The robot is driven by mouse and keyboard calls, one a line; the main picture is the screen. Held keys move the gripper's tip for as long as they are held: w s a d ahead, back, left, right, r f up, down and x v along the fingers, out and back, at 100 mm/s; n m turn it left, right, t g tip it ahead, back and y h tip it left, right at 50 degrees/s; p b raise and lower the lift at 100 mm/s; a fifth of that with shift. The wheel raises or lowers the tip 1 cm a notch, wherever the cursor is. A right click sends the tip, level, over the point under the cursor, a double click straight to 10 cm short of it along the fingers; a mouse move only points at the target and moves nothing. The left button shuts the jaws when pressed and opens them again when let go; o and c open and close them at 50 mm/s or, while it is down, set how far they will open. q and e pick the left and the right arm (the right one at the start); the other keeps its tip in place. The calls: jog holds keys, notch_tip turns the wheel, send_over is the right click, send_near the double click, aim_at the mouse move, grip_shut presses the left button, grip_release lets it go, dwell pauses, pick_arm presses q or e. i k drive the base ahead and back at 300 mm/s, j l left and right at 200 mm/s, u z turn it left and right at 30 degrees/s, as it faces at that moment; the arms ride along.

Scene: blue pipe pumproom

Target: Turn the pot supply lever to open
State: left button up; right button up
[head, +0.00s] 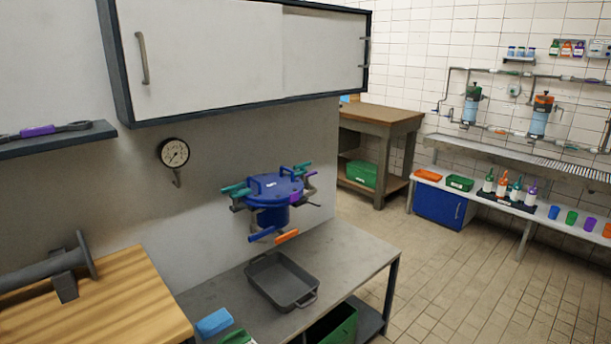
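A blue pot (268,214) with a round blue lid (275,186) is mounted on the grey wall panel above a metal bench. Teal handles (236,189) stick out at its upper left and upper right, and a purple part (295,198) shows at its right. Below the pot, a blue lever (263,234) slants up to the right. An orange handle (287,236) sits beside it. I cannot tell which of these is the supply lever, nor read any label. Neither of my grippers is in view.
A grey tray (283,280) lies on the metal bench (350,252) below the pot. A white wall cabinet (200,50) hangs above. A wooden worktop (110,310) stands at lower left. The tiled floor (440,285) at right is clear.

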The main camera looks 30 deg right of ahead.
aim_at(311, 173)
jog(key=i+l+u, duration=0.1)
jog(key=l, duration=0.4)
jog(key=i+l+u, duration=0.1)
jog(key=l, duration=0.35)
jog(key=i+l+u, duration=0.1)
jog(key=l, duration=0.4)
jog(key=i+l+u, duration=0.1)
jog(key=l, duration=0.4)
